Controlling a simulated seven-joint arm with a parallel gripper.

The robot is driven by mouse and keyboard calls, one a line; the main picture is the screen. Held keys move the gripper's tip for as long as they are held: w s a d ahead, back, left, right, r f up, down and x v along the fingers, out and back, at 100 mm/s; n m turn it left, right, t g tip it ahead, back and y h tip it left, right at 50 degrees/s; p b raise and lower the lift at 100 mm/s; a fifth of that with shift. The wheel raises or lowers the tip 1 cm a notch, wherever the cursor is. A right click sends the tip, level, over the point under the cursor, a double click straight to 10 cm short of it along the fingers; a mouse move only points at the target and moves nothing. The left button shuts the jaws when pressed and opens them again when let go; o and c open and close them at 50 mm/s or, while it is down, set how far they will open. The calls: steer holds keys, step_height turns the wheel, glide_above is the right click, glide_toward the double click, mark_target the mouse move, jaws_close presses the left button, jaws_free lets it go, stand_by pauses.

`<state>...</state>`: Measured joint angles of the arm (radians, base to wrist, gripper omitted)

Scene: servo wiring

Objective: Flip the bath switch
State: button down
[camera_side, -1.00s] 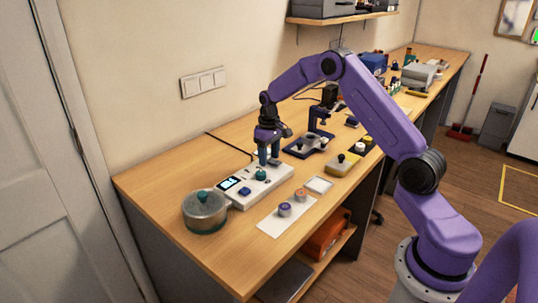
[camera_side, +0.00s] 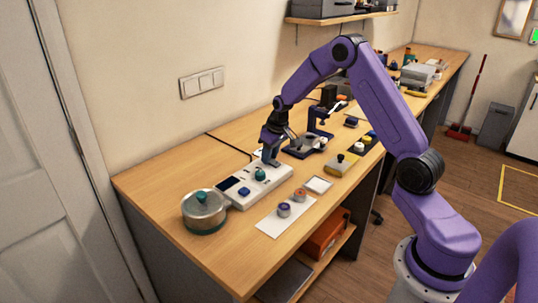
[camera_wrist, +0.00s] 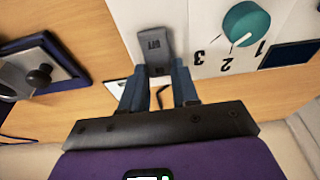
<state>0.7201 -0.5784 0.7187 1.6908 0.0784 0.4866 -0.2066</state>
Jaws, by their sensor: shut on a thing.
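The bath switch is a dark grey rocker (camera_wrist: 154,45) with a pale label, set in the white control box, in the wrist view. My gripper (camera_wrist: 157,76) has its two blue-grey fingers on either side of the switch's near end and is shut on it. In the side view my gripper (camera_side: 270,160) is tilted over the far end of the white control box (camera_side: 243,201) and hides the switch. The box's teal dial (camera_side: 260,174) is just in front of the fingers. The dial also shows in the wrist view (camera_wrist: 246,23), beside the numbers 1, 2 and 3. The box's display (camera_side: 229,183) is dark.
A lidded pot (camera_side: 204,210) stands at the box's left end, and a blue button (camera_side: 243,191) is on the box. A white sheet with two small round pieces (camera_side: 278,227) lies in front. A dark stand (camera_side: 303,147) is close behind on the right.

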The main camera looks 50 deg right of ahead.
steer(key=shift+t, duration=0.3)
steer(key=c, duration=0.8)
jaws_free()
steer(key=shift+c, duration=0.2)
steer(key=shift+s+r, duration=0.1)
steer(key=v, duration=1.7)
steer(key=shift+r, duration=0.15)
steer(key=shift+a, duration=0.1)
